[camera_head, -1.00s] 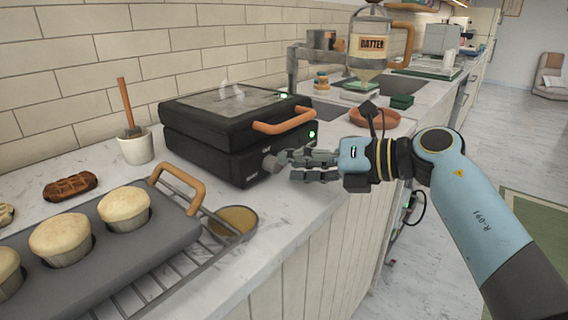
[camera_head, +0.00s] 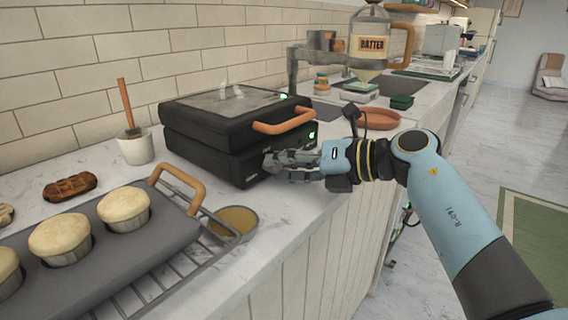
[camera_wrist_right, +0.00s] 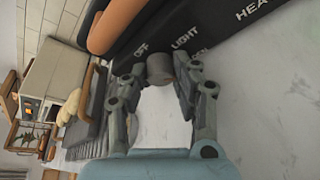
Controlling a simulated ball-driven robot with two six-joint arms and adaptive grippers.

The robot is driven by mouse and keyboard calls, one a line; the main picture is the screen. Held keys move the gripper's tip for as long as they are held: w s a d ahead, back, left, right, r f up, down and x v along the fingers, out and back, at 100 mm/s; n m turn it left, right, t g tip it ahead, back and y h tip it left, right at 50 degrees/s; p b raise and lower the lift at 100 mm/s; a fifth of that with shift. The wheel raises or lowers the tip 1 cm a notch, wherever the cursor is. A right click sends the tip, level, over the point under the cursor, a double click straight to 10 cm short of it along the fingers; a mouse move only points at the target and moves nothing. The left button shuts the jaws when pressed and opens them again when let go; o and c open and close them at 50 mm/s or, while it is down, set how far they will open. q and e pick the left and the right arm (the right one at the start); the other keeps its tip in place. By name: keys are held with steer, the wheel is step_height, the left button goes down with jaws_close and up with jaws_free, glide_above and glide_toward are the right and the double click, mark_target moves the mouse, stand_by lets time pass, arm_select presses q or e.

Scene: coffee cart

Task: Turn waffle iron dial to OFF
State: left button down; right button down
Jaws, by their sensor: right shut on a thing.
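The black waffle iron (camera_head: 220,135) stands closed on the counter, with an orange handle (camera_head: 284,122) and a lit green light on its front. My right gripper (camera_head: 272,161) is at the lower front of the iron and covers the dial in the head view. In the right wrist view the grey dial (camera_wrist_right: 160,68) sits between the fingertips of my right gripper (camera_wrist_right: 158,72), which is shut on it. The words OFF and LIGHT (camera_wrist_right: 184,38) show beside the dial. I cannot read where the dial points. My left gripper is not in view.
A muffin tin (camera_head: 110,240) on a wire rack and a small round dish (camera_head: 234,221) stand at the front left. A white pot (camera_head: 136,147) is left of the iron. A terracotta plate (camera_head: 376,119) and a batter dispenser (camera_head: 369,42) are behind my arm.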

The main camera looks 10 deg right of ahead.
steer(key=shift+s+r+n+t+h+p, duration=0.1)
steer(key=shift+n+t+h+p, duration=0.4)
steer(key=shift+n+p, duration=0.5)
steer(key=shift+a+n+t+h+p, duration=0.15)
steer(key=shift+n+t+h+p, duration=0.3)
steer(key=shift+n+h, duration=0.65)
steer(key=shift+n+y, duration=0.3)
steer(key=shift+n, duration=0.1)
steer(key=c, duration=1.3)
jaws_free()
steer(key=shift+s, duration=0.15)
steer(key=v, duration=1.2)
